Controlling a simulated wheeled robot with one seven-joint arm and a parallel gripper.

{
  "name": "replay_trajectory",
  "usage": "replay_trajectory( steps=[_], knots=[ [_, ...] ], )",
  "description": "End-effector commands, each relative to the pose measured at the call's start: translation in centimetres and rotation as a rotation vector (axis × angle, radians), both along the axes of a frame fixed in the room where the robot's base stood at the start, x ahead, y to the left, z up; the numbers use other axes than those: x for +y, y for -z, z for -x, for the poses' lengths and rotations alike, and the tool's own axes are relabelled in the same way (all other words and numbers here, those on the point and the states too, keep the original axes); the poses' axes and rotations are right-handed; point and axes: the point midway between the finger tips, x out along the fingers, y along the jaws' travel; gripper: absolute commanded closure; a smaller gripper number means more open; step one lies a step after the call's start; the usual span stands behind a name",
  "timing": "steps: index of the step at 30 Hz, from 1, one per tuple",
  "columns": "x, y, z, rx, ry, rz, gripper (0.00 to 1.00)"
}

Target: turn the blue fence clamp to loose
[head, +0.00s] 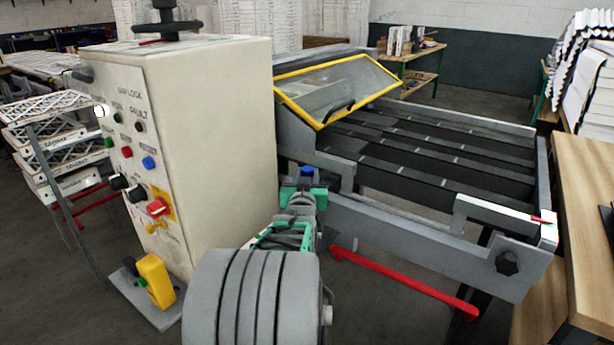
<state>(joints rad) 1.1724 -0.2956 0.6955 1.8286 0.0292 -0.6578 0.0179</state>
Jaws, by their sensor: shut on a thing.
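The blue fence clamp (307,171) is a small blue knob at the near left corner of the conveyor machine's frame, in the middle of the head view. My gripper (306,181), grey with green parts, reaches up to it from the front and is shut on it. Only the top of the clamp shows; the gripper hides the rest. I cannot tell from this view which way the clamp is turned.
A beige control cabinet (225,150) with several buttons stands close on the left. A red bar (400,279) runs low along the machine's front. A black knob (507,263) sits at the front right. A yellow-framed guard (340,88) stands above the belts (420,150).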

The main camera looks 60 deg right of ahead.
Motion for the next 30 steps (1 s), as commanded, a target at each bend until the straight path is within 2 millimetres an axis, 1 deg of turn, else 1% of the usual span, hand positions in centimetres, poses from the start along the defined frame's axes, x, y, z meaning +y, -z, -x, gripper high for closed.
replay_trajectory(
  steps=[8,14,22,30],
  knots=[
    [0.0,0.1,0.1,0.000,-0.004,-0.001,1.00],
    [-0.1,0.3,0.4,-0.001,-0.051,0.000,1.00],
    [-0.4,1.0,0.8,0.001,-0.205,0.001,1.00],
    [-0.5,0.8,0.8,0.002,-0.389,0.001,1.00]
  ],
)
